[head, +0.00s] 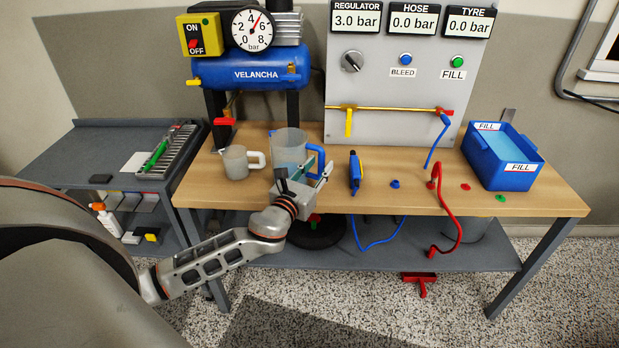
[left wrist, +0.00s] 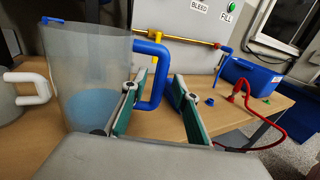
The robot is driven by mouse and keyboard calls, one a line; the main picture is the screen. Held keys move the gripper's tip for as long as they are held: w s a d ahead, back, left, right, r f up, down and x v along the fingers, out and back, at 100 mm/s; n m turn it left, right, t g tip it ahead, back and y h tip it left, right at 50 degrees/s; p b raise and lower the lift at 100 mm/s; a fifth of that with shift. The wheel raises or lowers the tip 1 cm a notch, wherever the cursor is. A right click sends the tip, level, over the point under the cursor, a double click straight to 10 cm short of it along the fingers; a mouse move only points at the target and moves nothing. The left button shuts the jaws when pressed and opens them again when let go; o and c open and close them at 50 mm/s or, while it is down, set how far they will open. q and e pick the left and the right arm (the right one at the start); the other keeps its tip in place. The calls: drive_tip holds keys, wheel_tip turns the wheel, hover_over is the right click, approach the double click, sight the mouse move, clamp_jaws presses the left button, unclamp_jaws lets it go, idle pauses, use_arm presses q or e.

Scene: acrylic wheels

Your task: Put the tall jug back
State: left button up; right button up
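The tall jug (head: 288,147) is clear, with a blue handle (head: 318,158), and stands upright at the left part of the wooden bench. Something bluish shows in its lower part in the left wrist view (left wrist: 88,80). My left gripper (head: 315,170) is in front of the jug and hides its lower part in the head view. In the left wrist view the two teal-padded fingers (left wrist: 158,95) are apart, with the blue handle (left wrist: 157,80) between them or just beyond; contact cannot be told. My right gripper is not in view.
A smaller jug with a white handle (head: 236,162) stands left of the tall jug. A blue tool (head: 355,172), a red hose (head: 440,195) and a blue bin (head: 500,160) are to the right. The blue compressor (head: 250,70) and grey panel (head: 392,85) stand behind.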

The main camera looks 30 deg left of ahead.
use_arm(q)
drive_tip(key=s+d, duration=0.2)
drive_tip(key=s, duration=0.9)
drive_tip(key=s+d+f+n+g+h, duration=0.1)
drive_tip(key=s+d+f+n+g, duration=0.2)
drive_tip(key=f+n, duration=0.4)
drive_tip(key=s+d+f+n+g+h, duration=0.1)
drive_tip(key=s+d+f+n, duration=0.1)
drive_tip(key=s+f+n, duration=0.45)
drive_tip(key=s+d+f+n+g+h+p, duration=0.3)
drive_tip(key=s+d+f+n, duration=0.7)
drive_tip(key=n, duration=0.6)
drive_tip(key=shift+s+d+f+n+p, duration=0.15)
drive_tip(key=shift+s+d+n+p, duration=0.3)
drive_tip(key=shift+s, duration=0.4)
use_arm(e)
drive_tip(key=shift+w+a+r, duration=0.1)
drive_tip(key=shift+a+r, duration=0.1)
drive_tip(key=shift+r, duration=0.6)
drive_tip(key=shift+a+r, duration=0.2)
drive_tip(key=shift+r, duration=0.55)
